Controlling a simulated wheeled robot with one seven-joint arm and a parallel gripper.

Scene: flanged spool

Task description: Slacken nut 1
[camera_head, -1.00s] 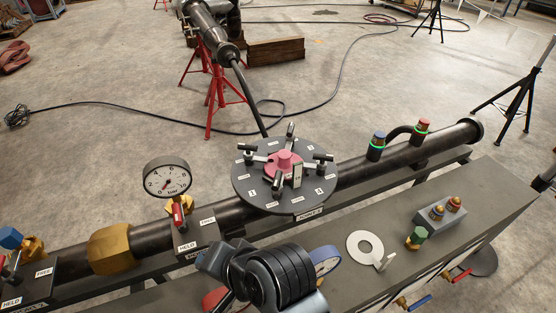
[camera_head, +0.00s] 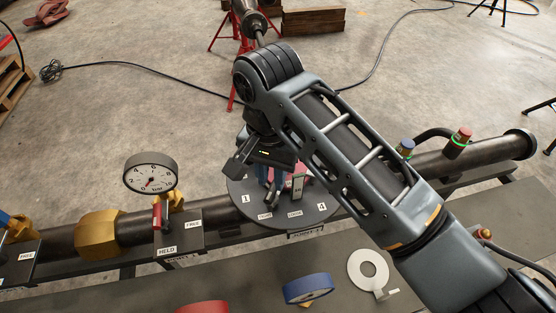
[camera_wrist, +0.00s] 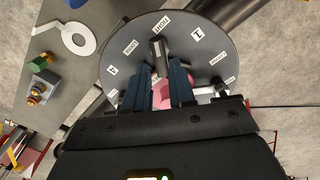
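The round dark disc (camera_head: 240,205) lies on the pipe, with white labels on its face, including "1" and "4". In the wrist view, the disc (camera_wrist: 215,50) carries a grey bar-like piece (camera_wrist: 157,48) standing near its edge, and a pink hub (camera_wrist: 162,95) shows near the middle. I cannot tell which bar belongs to nut 1. My gripper (camera_head: 270,182) is over the disc and points down at it, hiding its far side. In the wrist view, my gripper (camera_wrist: 159,68) has two blue fingers apart, with the hub partly seen between them. No grip on a nut is visible.
A pressure gauge (camera_head: 151,174) stands left of the disc, with a yellow block (camera_head: 98,234) further left. Red-capped (camera_head: 460,138) and blue-capped fittings are at right. A white ring (camera_head: 369,268) and a blue round piece (camera_head: 308,288) lie on the bench in front.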

